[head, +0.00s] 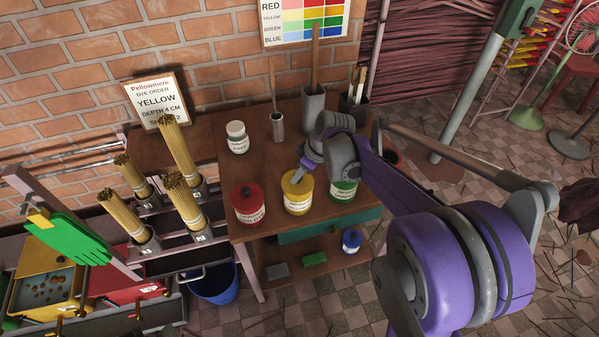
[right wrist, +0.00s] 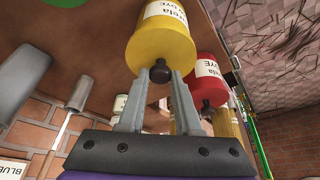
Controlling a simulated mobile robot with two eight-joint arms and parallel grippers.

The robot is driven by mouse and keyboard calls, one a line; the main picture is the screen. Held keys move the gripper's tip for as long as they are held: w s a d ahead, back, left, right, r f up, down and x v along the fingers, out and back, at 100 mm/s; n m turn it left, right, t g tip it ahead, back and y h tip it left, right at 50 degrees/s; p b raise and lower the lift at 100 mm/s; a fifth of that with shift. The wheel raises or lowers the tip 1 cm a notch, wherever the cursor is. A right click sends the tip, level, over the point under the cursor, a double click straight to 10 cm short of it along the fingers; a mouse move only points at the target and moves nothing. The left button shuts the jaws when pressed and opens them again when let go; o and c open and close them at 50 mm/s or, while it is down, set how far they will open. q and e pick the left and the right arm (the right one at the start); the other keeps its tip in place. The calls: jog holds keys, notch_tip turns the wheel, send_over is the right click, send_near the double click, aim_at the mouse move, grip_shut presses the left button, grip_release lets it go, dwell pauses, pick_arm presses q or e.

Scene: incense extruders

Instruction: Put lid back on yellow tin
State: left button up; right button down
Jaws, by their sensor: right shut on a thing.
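The yellow tin (head: 297,205) stands upright on the brown table, between a red tin (head: 247,207) and a green tin (head: 343,190). My right gripper (head: 300,178) reaches down over the top of the yellow tin. In the right wrist view, the fingers of my right gripper (right wrist: 163,78) are shut on the black knob (right wrist: 160,73) of the yellow lid (right wrist: 158,52). The lid lines up with the yellow tin (right wrist: 165,20) and looks to be on its mouth; I cannot tell whether it sits fully flush. My left gripper is not in view.
A white jar (head: 237,138) and grey holders with tools (head: 313,105) stand behind the tins. Bundles of incense sticks (head: 178,140) stand in cups at the left. A sign reading YELLOW (head: 157,100) leans by the brick wall. The table's front edge is close to the tins.

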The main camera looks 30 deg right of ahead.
jog(key=shift+c, duration=0.2)
grip_release()
dwell(0.3)
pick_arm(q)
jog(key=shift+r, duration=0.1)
pick_arm(e)
jog(key=shift+r, duration=0.15)
jog(key=shift+r+p, duration=1.45)
jog(key=shift+r, duration=0.8)
jog(key=shift+r+p, duration=0.65)
jog(key=shift+r, duration=0.5)
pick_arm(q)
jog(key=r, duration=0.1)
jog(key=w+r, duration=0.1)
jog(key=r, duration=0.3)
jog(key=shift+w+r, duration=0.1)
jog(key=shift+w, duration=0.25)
pick_arm(e)
grip_shut()
